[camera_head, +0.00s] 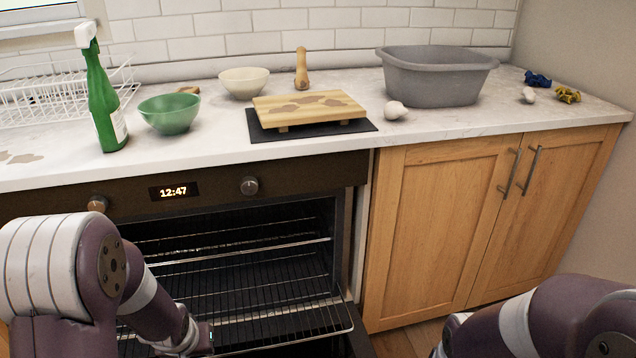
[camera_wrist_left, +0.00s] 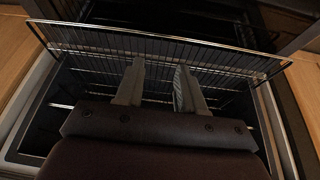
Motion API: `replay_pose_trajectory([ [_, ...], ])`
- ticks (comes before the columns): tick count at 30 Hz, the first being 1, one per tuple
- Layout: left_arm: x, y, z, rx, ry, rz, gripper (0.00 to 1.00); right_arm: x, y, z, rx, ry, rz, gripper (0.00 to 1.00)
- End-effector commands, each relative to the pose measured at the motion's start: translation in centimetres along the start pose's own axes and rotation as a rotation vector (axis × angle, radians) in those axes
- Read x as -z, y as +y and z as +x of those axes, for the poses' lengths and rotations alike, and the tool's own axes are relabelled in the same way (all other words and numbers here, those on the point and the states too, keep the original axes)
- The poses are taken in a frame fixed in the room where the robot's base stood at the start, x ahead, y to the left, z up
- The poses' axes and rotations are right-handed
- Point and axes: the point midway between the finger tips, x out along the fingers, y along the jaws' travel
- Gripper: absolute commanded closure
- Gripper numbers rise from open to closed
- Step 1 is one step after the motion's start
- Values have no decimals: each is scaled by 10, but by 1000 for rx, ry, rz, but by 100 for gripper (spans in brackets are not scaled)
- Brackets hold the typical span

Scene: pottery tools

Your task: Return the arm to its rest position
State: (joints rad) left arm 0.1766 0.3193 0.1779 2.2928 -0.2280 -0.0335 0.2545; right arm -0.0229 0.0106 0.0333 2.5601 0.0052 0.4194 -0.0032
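My left arm (camera_head: 140,290) comes in from the left in the head view and reaches down in front of the open oven. My left gripper (camera_wrist_left: 160,88) shows in the left wrist view with its two fingers apart and nothing between them. It is over a wire oven rack (camera_wrist_left: 110,45); I cannot tell whether it touches the rack. My right arm (camera_head: 550,320) is at the lower right of the head view, in front of the wooden cabinet. Its gripper is out of the picture.
The oven (camera_head: 340,215) is open, with wire racks (camera_head: 255,335) inside, one pulled forward. The counter above holds a green spray bottle (camera_head: 103,100), a green bowl (camera_head: 170,115), a cream bowl (camera_head: 244,82), a wooden board (camera_head: 345,105) and a grey basin (camera_head: 440,80). Cabinet doors (camera_head: 430,220) are shut.

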Motion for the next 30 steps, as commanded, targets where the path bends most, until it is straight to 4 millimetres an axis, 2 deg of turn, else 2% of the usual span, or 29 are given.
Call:
replay_pose_trajectory([
  [1,-16,13,-24,2,-45,50,62,0,0,0,0,0,0,57],
  [3,-44,26,-54,-3,-124,113,62,0,0,0,0,0,0,57],
  [7,-98,46,-101,-44,-255,222,62,0,0,0,0,0,0,57],
  [9,-82,46,-146,-44,-268,223,62,5,0,-48,0,-2,0,57],
  [14,-56,46,-207,-42,-268,220,62,14,0,-115,0,1,0,57],
  [17,-37,47,-254,-42,-267,219,62,20,0,-165,0,0,0,57],
  [21,-6,48,-329,-41,-267,219,62,29,-1,-246,0,1,0,57],
  [24,10,49,-369,-41,-267,218,62,35,-1,-289,0,1,0,57],
  [27,19,49,-391,-41,-268,218,62,37,-1,-313,0,0,0,57],
  [30,22,49,-399,-41,-268,218,62,38,-1,-321,0,0,0,57],
])
